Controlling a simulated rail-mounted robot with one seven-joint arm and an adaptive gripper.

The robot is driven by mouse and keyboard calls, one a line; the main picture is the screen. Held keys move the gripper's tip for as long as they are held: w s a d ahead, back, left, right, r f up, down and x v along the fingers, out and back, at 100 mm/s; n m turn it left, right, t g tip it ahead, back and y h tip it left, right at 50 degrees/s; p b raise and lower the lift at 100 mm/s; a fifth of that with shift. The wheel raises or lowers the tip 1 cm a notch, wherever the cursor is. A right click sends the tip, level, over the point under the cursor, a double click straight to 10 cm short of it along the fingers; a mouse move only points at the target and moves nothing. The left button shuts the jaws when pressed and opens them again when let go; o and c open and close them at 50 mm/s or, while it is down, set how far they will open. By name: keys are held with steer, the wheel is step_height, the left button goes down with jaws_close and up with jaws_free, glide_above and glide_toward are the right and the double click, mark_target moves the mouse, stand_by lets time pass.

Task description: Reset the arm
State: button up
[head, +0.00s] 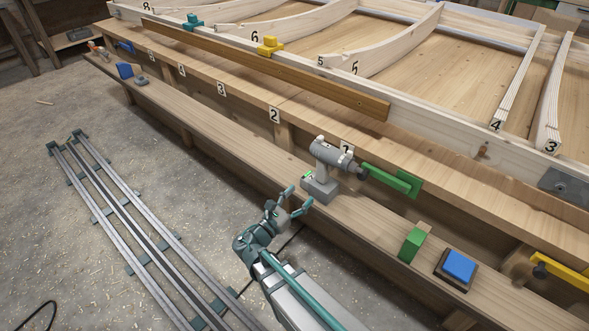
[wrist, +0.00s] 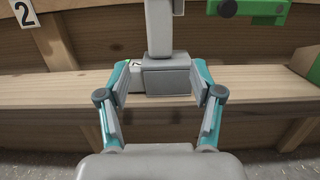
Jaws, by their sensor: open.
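My gripper (head: 298,200) is open at the front edge of the lower wooden shelf, with its two fingers apart. In the wrist view my gripper (wrist: 158,90) has its fingers on either side of the grey base of a drill-like tool. That grey tool (head: 322,165) stands upright on the shelf just beyond my fingertips, and its base also shows in the wrist view (wrist: 166,76). I cannot tell whether the fingers touch it.
A green bracket (head: 405,182) is at the tool's front end. On the lower shelf (head: 235,150) stand a green block (head: 412,245) and a blue-topped box (head: 458,266) to the right. Rails (head: 130,230) run along the floor at left. The workbench with a timber frame (head: 440,125) lies behind.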

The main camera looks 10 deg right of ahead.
steer(key=s+d+f+m+g+y, duration=0.2)
steer(key=s+d+f+m+g, duration=0.3)
steer(key=s+f+m+g, duration=0.4)
steer(key=s+d+f+m+g+y, duration=0.2)
steer(key=s+d+f+m+g, duration=0.4)
steer(key=s+f, duration=0.6)
steer(key=s+a+f+m+g+y, duration=0.1)
steer(key=s+f+m+g+y, duration=0.45)
steer(key=s, duration=0.75)
steer(key=s+a+f+m+g+y, duration=0.1)
steer(key=s+f+m+g+y, duration=0.4)
steer(key=s, duration=0.8)
steer(key=w+r+t+p, duration=0.2)
steer(key=w+r+p, duration=0.1)
steer(key=r+p, duration=0.4)
steer(key=w+r+m+t+p, duration=0.1)
steer(key=w+r+t+p, duration=0.2)
steer(key=r+p, duration=0.5)
steer(key=p, duration=0.6)
